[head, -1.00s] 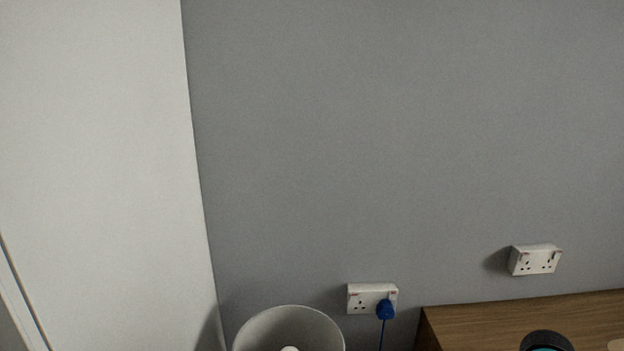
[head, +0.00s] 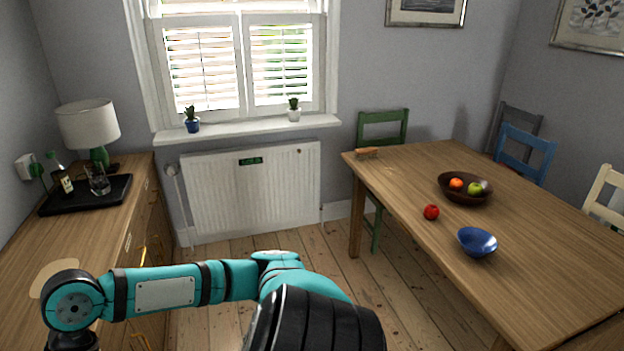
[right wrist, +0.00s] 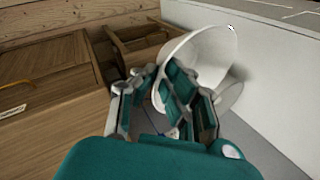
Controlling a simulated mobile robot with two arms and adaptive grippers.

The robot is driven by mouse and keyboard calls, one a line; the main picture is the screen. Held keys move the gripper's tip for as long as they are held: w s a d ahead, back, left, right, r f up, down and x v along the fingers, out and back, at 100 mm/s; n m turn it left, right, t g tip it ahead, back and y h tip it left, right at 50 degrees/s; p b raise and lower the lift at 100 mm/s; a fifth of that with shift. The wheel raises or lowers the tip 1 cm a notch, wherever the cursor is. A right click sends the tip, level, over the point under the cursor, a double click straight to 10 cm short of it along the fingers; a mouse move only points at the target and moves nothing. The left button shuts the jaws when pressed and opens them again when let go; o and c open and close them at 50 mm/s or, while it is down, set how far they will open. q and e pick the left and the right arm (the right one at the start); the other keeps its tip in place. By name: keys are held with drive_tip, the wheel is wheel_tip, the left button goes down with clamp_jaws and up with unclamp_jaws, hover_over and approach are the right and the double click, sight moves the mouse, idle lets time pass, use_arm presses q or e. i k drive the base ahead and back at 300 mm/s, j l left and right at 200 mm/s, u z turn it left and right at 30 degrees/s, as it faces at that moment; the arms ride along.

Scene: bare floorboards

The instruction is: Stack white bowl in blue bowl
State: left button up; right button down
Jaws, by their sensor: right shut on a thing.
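The blue bowl (head: 477,242) stands upright and looks empty on the wooden dining table, near its left edge in the head view. The white bowl (right wrist: 210,50) shows only in the right wrist view, tilted with its wide opening in sight. My right gripper (right wrist: 165,95) is shut on the white bowl at its near side; the fingers hide part of it. The head view shows neither the white bowl nor any gripper. My left gripper is out of view.
On the dining table (head: 400,175), a red apple (head: 431,212) and a brown fruit bowl (head: 444,190) lie beyond the blue bowl. A sideboard (head: 105,235) bears a lamp (head: 88,125) and black tray (head: 62,207). Floorboards (head: 310,255) lie open between sideboard and table.

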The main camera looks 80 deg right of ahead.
sight(474, 248)
drive_tip(key=l+z, duration=0.1)
drive_tip(key=z, duration=0.4)
drive_tip(key=l+z, duration=0.15)
drive_tip(key=z, duration=0.3)
drive_tip(key=l+z, duration=0.1)
drive_tip(key=z, duration=0.4)
drive_tip(key=l+z, duration=0.1)
drive_tip(key=z, duration=0.35)
drive_tip(key=l+z, duration=0.1)
drive_tip(key=z, duration=0.4)
drive_tip(key=i+l+z, duration=0.5)
drive_tip(key=i+z, duration=0.25)
drive_tip(key=i+l+z, duration=0.1)
drive_tip(key=i+z, duration=0.25)
drive_tip(key=i, duration=0.35)
